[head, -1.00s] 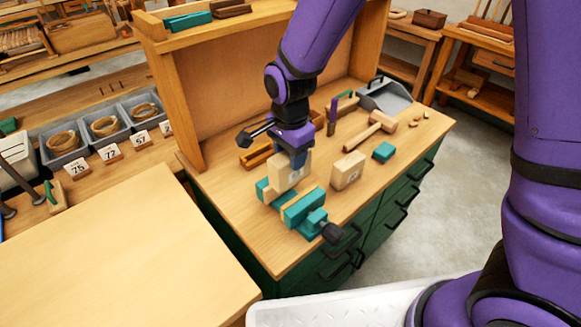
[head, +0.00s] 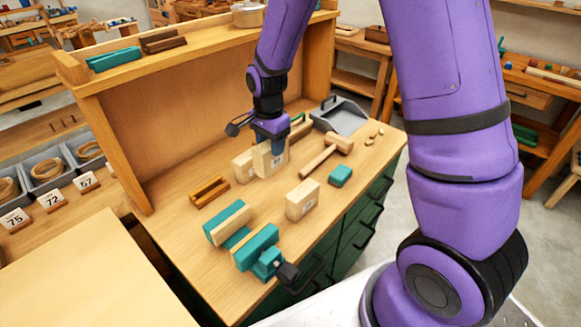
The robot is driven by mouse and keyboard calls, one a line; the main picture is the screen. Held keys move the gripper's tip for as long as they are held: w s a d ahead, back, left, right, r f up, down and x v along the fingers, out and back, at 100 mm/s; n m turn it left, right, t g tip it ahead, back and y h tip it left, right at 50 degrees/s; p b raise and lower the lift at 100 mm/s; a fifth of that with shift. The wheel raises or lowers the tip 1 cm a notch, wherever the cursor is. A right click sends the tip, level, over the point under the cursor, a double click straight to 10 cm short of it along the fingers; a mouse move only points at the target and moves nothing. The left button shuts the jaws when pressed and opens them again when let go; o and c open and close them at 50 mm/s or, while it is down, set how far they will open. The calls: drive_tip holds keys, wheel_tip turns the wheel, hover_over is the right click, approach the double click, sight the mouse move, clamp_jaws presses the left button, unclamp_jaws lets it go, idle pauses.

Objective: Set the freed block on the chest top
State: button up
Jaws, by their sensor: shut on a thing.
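My gripper (head: 269,136) is shut on a pale wooden block (head: 269,160) with a small label on its face. The block is upright over the back part of the chest top (head: 165,185). I cannot tell whether its base touches the wood. The teal vise (head: 252,248) with wooden jaw faces stands at the front left, its jaws apart and no block between them. A second pale block (head: 242,167) stands just left of the held one, partly hidden by it. A third labelled block (head: 302,200) stands nearer the front.
A wooden mallet (head: 326,153), a teal block (head: 340,176) and a grey dustpan (head: 341,116) lie to the right. A small wooden tray (head: 209,192) lies left of the blocks. A tall wooden back panel with a shelf (head: 165,120) closes the left side.

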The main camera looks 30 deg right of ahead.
drive_tip(key=shift+w+d+f, duration=0.15)
drive_tip(key=shift+d, duration=0.05)
wheel_tip(320, 180, down, 10)
drive_tip(key=shift+r, duration=0.1)
idle(0.3)
drive_tip(key=o, duration=1)
drive_tip(key=shift+o, duration=0.2)
